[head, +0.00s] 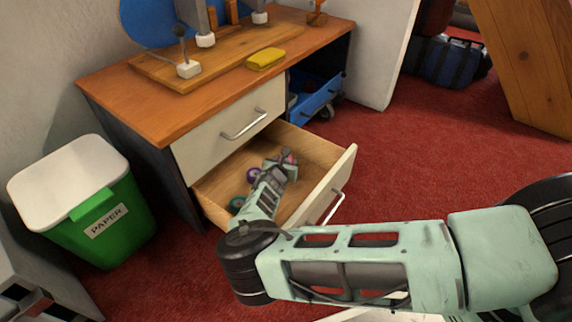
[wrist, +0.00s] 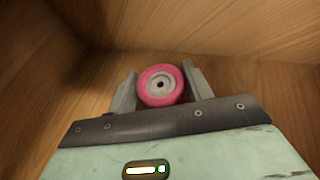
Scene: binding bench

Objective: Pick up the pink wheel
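The pink wheel (wrist: 161,86) has a grey hub and sits inside the open lower drawer (head: 325,165). In the wrist view its round face points at the camera. My gripper (wrist: 160,84) reaches down into the drawer with one grey finger on each side of the wheel. The fingers are close to its rim, but I cannot tell whether both touch it. In the head view my gripper (head: 287,162) covers most of the wheel, and only a bit of pink shows at its tip.
A purple wheel (head: 253,174) and a green wheel (head: 237,204) lie in the same drawer, left of my gripper. The drawer walls stand close around. A yellow block (head: 265,58) lies on the bench (head: 150,110) above. A green paper bin (head: 125,232) stands left.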

